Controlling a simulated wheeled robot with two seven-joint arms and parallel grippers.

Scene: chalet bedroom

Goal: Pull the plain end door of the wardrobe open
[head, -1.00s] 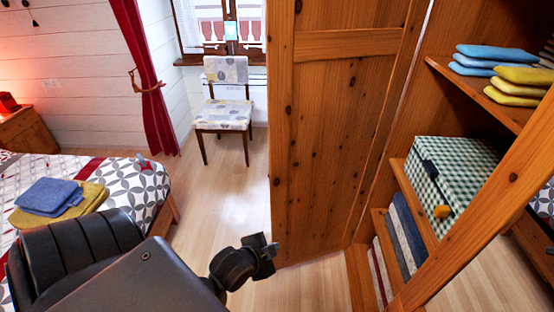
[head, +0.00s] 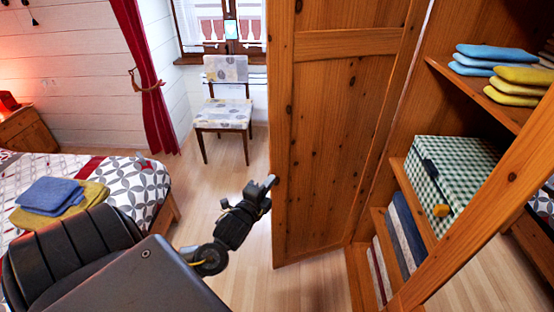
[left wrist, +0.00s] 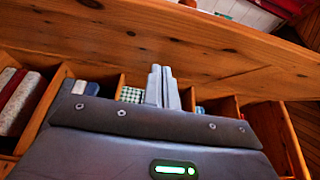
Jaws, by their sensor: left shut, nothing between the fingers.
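The plain wooden wardrobe door (head: 335,150) stands swung open in the head view, and its inner face shows beside the open shelves of the wardrobe (head: 475,95). My left gripper (head: 268,184) is shut and empty. In the head view it appears at the door's free left edge, low down; I cannot tell whether it touches. In the left wrist view the shut fingers (left wrist: 163,85) point at a wooden panel edge (left wrist: 180,40) across the picture, with shelf compartments below it. My right gripper is not in view.
A bed (head: 150,190) with folded blue and yellow cloths (head: 50,195) is at the left. A chair (head: 224,112) stands by the window. Shelves hold a green checked box (head: 455,180) and folded textiles. Bare floor (head: 220,165) lies between bed and door.

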